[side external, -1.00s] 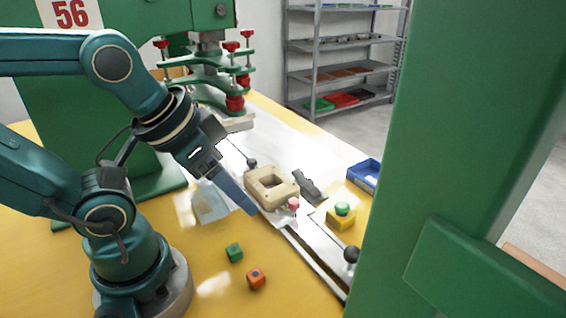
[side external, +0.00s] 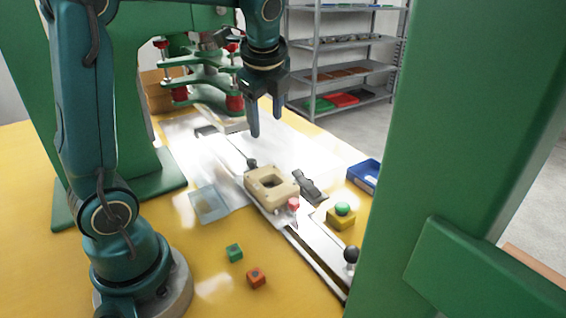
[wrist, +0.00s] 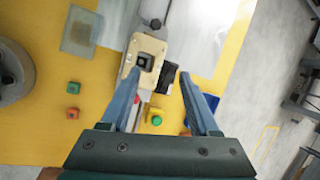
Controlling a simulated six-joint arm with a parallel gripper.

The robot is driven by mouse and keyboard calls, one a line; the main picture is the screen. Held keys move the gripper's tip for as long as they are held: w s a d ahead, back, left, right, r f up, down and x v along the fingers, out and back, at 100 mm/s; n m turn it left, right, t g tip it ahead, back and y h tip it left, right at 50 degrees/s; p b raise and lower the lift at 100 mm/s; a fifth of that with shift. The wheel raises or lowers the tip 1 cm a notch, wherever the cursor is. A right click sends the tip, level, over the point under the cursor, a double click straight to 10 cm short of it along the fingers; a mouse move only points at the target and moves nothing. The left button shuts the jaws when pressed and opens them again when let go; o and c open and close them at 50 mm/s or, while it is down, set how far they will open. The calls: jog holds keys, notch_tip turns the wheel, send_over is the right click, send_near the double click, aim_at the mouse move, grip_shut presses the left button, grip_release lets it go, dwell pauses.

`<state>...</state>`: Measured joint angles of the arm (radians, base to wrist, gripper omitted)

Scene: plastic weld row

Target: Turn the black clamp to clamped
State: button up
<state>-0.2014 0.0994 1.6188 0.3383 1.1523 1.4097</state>
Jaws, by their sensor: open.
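The black clamp (side external: 308,186) lies on the pale plate, just right of a beige block (side external: 268,190) with a square opening. In the wrist view, the black clamp (wrist: 167,78) shows beside the beige block (wrist: 144,50), close to the right fingertip. Whether it is clamped is too small to tell. My gripper (side external: 266,122) is open and empty, raised above the plate behind the block and pointing down. In the wrist view, its blue fingers (wrist: 160,73) are spread apart.
A red-topped pin (side external: 293,204) stands at the block's front. A yellow block with a green button (side external: 342,217), a blue tray (side external: 364,174) and a black knob (side external: 351,254) are on the right. Green (side external: 234,252) and orange (side external: 256,278) cubes lie in front. A green column stands at right.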

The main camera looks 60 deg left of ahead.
jog(key=m+g, duration=0.1)
jog(key=g, duration=0.1)
send_near(252, 161)
jog(key=f, duration=0.1)
jog(key=w+f+g, duration=0.1)
jog(key=shift+a+f, duration=0.3)
jog(key=shift+a, duration=0.1)
jog(key=shift+x, duration=2.55)
jog(key=shift+s+a, duration=0.1)
grip_shut()
